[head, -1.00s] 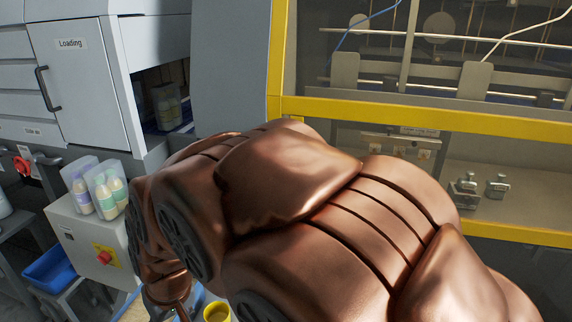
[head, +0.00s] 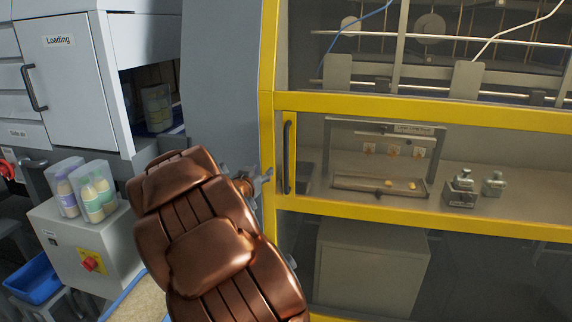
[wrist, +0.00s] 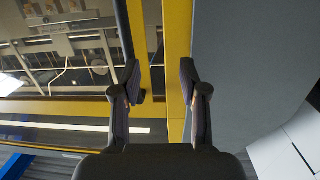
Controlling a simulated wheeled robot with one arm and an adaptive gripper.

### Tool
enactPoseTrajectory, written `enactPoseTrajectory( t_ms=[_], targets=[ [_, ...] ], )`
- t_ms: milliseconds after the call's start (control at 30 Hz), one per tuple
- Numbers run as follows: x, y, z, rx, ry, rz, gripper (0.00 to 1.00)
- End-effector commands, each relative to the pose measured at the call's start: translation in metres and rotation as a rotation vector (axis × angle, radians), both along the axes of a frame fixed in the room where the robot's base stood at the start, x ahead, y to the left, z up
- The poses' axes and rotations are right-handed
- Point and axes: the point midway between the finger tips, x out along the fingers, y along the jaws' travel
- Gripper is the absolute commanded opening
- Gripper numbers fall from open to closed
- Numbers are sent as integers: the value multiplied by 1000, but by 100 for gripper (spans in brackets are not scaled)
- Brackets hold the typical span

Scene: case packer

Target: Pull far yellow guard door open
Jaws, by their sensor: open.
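The yellow-framed guard door (head: 430,113) stands shut at the right of the head view, with clear panes. A dark vertical bar handle (head: 288,157) is on its left side. My gripper (head: 266,180) is just left of the handle, in front of the yellow edge, partly hidden by my arm. In the wrist view my gripper (wrist: 162,85) is open and empty. The handle (wrist: 124,32) runs down behind the left finger there, outside the gap. I cannot tell the depth between fingers and handle.
A grey panel (head: 225,80) stands left of the door. A white Loading cabinet (head: 75,90) and a control box (head: 85,245) with a red knob and bottle cases are further left. Behind the pane are small metal blocks (head: 461,192) on a shelf.

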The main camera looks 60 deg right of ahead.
Motion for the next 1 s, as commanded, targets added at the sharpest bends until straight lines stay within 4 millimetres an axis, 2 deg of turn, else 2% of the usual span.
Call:
enactPoseTrajectory(
  t_ms=[33,100,267,467,800,1000],
  targets=[
    [-10,-11,-1,-34,0,-42,43],
    [-21,-21,3,-73,-3,-85,43],
    [-32,-32,8,-112,-3,-131,43],
    [-30,-49,10,-115,-3,-134,43],
    [-23,-90,9,-113,-3,-131,43],
    [-21,-104,8,-111,-2,-131,43]
  ],
)
